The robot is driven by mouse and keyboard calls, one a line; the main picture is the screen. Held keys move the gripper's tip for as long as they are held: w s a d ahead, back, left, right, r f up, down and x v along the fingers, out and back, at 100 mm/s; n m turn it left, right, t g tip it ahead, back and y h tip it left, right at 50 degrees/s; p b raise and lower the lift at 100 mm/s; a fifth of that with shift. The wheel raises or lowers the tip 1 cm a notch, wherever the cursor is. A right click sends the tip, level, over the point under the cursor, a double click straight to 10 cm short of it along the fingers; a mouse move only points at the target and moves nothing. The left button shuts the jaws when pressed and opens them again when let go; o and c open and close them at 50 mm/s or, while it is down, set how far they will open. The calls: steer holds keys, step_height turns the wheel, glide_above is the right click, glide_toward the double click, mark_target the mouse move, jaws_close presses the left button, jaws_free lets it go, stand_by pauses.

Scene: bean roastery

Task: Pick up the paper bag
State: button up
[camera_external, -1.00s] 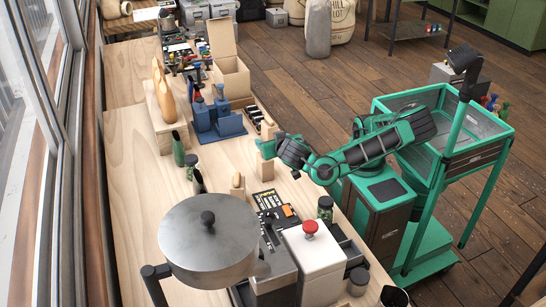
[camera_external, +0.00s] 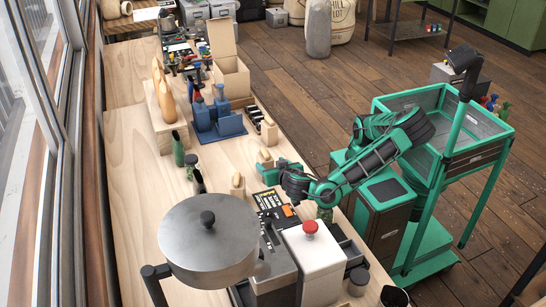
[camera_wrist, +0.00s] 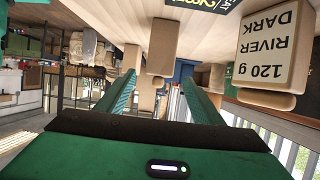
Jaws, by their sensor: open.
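Two tan, block-shaped packs with rounded tops stand on the bench in the external view: one beside my fingers (camera_external: 265,156) and one nearer the pan (camera_external: 237,184). My gripper (camera_external: 270,174) is over the bench beside the first. The wrist view is upside down. There, a plain tan pack (camera_wrist: 162,45) lies ahead in the gap between the open green fingers of my gripper (camera_wrist: 160,80), apart from both. A larger paper bag (camera_wrist: 272,48) labelled "120 g River Dark" is outside the right finger. I cannot tell for sure which pack matches which across views.
A metal pan (camera_external: 208,240) and a white box with a red button (camera_external: 313,250) are at the near end. Blue items (camera_external: 217,122) and an open cardboard box (camera_external: 230,75) stand farther along. Bare bench (camera_external: 128,165) runs along the window side.

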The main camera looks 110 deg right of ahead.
mark_target(267, 160)
steer(key=shift+r+x, duration=0.15)
steer(key=shift+x, duration=1.9)
steer(key=shift+r+x, duration=0.15)
steer(key=shift+x, duration=1.9)
steer(key=shift+d, duration=0.15)
steer(key=c, duration=1.3)
